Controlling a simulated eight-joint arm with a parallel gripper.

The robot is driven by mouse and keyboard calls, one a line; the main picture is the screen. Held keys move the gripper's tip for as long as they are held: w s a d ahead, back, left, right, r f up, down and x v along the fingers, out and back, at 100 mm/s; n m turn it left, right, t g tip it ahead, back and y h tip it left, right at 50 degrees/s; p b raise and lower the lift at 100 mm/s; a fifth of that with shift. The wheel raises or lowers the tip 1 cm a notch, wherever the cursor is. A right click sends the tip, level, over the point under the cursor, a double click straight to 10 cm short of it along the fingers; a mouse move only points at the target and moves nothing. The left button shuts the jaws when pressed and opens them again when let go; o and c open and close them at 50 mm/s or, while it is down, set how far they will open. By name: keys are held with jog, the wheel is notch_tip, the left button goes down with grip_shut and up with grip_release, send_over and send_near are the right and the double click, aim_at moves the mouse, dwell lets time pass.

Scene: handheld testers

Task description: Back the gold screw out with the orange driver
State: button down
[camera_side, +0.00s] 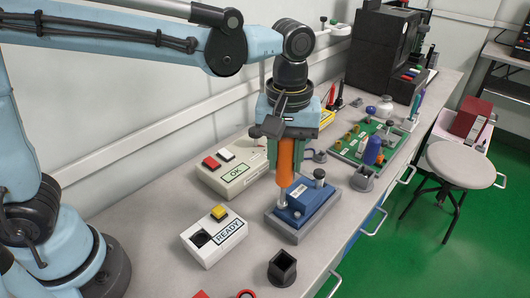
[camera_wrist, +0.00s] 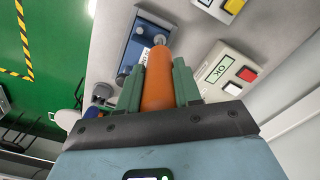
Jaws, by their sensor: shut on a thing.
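My gripper (camera_side: 286,152) points down with its green fingers shut on the orange driver (camera_side: 285,178), which hangs upright below them. The wrist view also shows the driver (camera_wrist: 158,72) between both fingers (camera_wrist: 157,92). The driver's lower end is at the left part of the blue tester (camera_side: 309,202), which sits on a grey base (camera_side: 294,234). A small silver piece (camera_side: 281,195) shows just under the driver. I cannot tell whether it is the driver's shaft or part of the tester. The gold screw cannot be made out; the driver may cover it.
A READY box (camera_side: 211,238) with a yellow button and an OK box (camera_side: 235,176) with red and white buttons stand to the left. A black square holder (camera_side: 282,268) is in front. A green circuit board (camera_side: 365,146) with parts lies behind right. The bench's front edge is close.

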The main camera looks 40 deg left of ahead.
jog(key=shift+r, duration=3.05)
